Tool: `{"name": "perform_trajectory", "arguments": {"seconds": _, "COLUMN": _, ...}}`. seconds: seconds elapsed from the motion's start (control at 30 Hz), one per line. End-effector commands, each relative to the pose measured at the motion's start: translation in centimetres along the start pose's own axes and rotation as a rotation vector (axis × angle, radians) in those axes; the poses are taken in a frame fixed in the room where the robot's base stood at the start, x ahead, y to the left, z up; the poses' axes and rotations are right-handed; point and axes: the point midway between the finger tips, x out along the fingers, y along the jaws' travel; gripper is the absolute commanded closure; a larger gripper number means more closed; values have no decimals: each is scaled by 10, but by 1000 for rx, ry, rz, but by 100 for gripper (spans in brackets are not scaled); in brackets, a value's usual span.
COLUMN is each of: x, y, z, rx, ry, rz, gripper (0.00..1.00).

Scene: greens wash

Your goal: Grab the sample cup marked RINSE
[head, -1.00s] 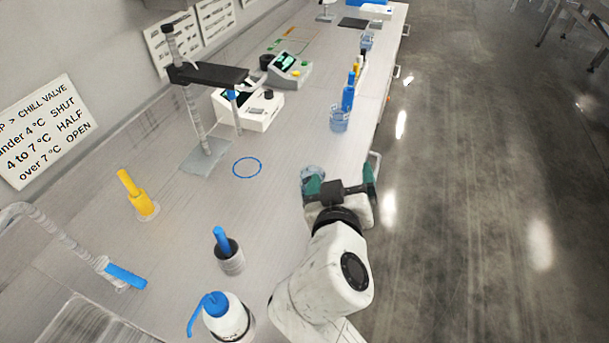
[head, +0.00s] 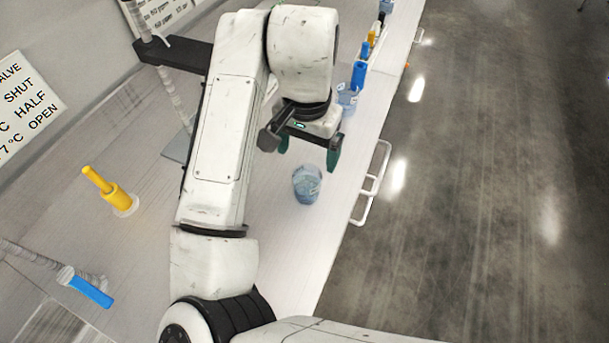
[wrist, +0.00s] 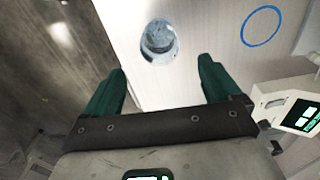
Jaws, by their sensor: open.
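A clear bluish sample cup (head: 306,186) stands on the bench near its right edge; its marking is too small to read. In the wrist view the cup (wrist: 158,42) lies beyond the fingertips, roughly between their lines. My gripper (head: 307,153) is open and empty, with dark green fingers pointing down, just beyond the cup in the head view and apart from it. The gripper (wrist: 162,68) also shows open in the wrist view. A second clear cup (head: 348,97) stands farther along the bench, partly hidden by my arm; I cannot read a mark on it.
A blue bottle (head: 359,75) and a yellow one (head: 372,38) stand farther along the bench edge. A yellow valve (head: 113,196) and a blue-handled tap (head: 91,291) are at left. The wrist view shows a blue ring (wrist: 262,26).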

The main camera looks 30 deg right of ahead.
Motion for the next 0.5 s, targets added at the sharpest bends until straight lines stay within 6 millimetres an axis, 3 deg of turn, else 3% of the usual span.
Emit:
{"name": "perform_trajectory", "arguments": {"seconds": 0.1, "x": 10, "y": -2, "z": 8, "rx": -6, "ry": -34, "rz": -1, "gripper": 10}}
{"name": "perform_trajectory", "arguments": {"seconds": 0.5, "x": 57, "y": -2, "z": 8, "rx": -4, "ry": -30, "rz": -3, "gripper": 10}}
